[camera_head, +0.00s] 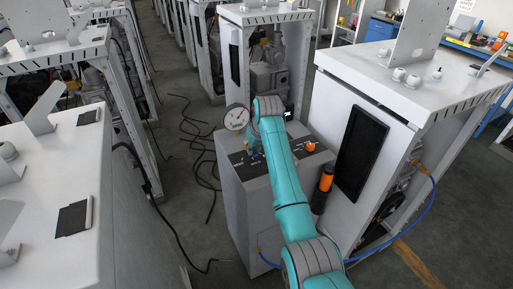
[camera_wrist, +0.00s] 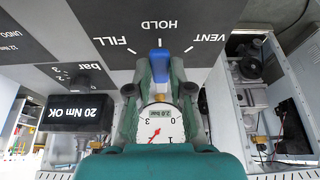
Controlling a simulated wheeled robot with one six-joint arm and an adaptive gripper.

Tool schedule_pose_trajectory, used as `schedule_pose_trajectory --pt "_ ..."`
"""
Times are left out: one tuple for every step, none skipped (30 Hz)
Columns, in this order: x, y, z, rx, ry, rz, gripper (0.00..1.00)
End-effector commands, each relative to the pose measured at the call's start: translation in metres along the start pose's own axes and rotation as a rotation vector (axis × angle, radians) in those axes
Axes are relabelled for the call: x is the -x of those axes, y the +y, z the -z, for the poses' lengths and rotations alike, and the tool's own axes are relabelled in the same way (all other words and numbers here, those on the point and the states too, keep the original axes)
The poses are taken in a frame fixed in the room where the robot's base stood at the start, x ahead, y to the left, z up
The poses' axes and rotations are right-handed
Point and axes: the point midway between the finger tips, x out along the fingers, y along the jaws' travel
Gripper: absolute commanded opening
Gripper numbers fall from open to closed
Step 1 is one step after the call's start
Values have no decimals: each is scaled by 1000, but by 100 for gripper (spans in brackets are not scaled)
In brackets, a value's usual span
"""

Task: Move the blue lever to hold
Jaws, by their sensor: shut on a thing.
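The blue lever (camera_wrist: 158,66) sits on a dark panel in the upper middle of the wrist view. Its tip points at the mark below the HOLD label (camera_wrist: 159,25), between FILL (camera_wrist: 116,41) and VENT (camera_wrist: 209,38). My gripper (camera_wrist: 160,70) has its two fingers on either side of the lever and is shut on it. In the head view my teal arm reaches over the grey dispenser cabinet (camera_head: 245,215).
A round gauge (camera_head: 236,117) stands at the cabinet's back; it also shows close to my gripper in the wrist view (camera_wrist: 162,131). An orange knob (camera_head: 310,146) and an orange-and-black handle (camera_head: 324,184) are right of my arm. Larger white cabinets stand on both sides.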

Motion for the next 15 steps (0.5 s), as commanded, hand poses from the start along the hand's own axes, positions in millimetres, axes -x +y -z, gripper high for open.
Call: schedule_pose_trajectory --pt "0 0 -1 -5 -1 -3 0" --pt "0 0 -1 -6 -1 -4 0" --pt "0 0 -1 -8 -1 -5 0" --pt "0 0 -1 -9 -2 -5 0" --pt "0 0 -1 -10 -2 -5 0" --pt "0 0 -1 -10 -2 -5 0" --pt "0 0 -1 -10 -2 -5 0" --pt "0 0 -1 -10 -2 -5 0" --pt "0 0 -1 -10 -2 -5 0" --pt "0 0 -1 -10 -2 -5 0" --pt "0 0 -1 -9 -2 -5 0" --pt "0 0 -1 -9 -2 -5 0" --pt "0 0 -1 -9 -2 -5 0" --pt "0 1 -1 -9 -2 -5 28" --pt "0 0 -1 -9 -2 -5 38"
